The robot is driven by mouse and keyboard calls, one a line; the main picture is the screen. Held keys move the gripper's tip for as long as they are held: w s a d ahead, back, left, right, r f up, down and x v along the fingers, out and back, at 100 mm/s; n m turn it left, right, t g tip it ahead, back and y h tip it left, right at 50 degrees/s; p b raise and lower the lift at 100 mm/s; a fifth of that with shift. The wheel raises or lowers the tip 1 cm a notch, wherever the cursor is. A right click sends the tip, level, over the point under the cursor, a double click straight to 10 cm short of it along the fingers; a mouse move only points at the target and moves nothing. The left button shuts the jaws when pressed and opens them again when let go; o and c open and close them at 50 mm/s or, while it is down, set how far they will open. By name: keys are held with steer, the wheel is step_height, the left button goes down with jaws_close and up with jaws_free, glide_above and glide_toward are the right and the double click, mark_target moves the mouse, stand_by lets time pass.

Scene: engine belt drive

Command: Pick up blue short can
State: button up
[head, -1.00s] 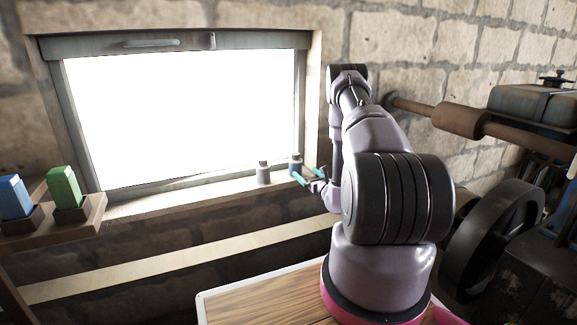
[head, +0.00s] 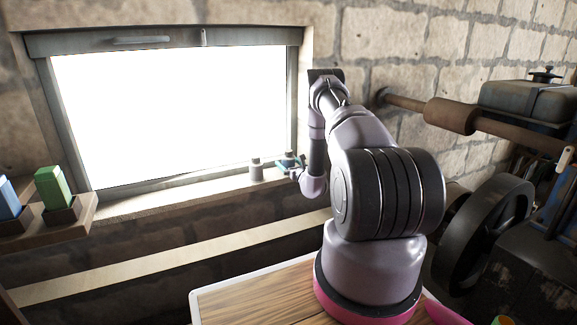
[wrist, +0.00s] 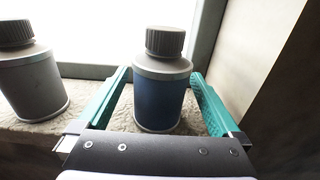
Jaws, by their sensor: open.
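The blue short can (wrist: 158,98) stands upright on the window sill, with a grey shoulder and a dark ribbed cap. In the wrist view it sits between the two teal fingers of my gripper (wrist: 160,100), with a gap visible on each side. My gripper is open around it. In the head view the can (head: 287,157) is small and partly covered by my gripper (head: 288,163) near the right end of the sill.
A grey can (wrist: 30,80) stands just left of the blue one; it also shows in the head view (head: 256,169). The window frame is behind, and a wall edge is close on the right. Green (head: 52,187) and blue (head: 8,198) blocks sit on a shelf at left.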

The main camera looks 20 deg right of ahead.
steer(key=c, duration=1.5)
steer(key=shift+o, duration=0.2)
steer(key=shift+r, duration=0.15)
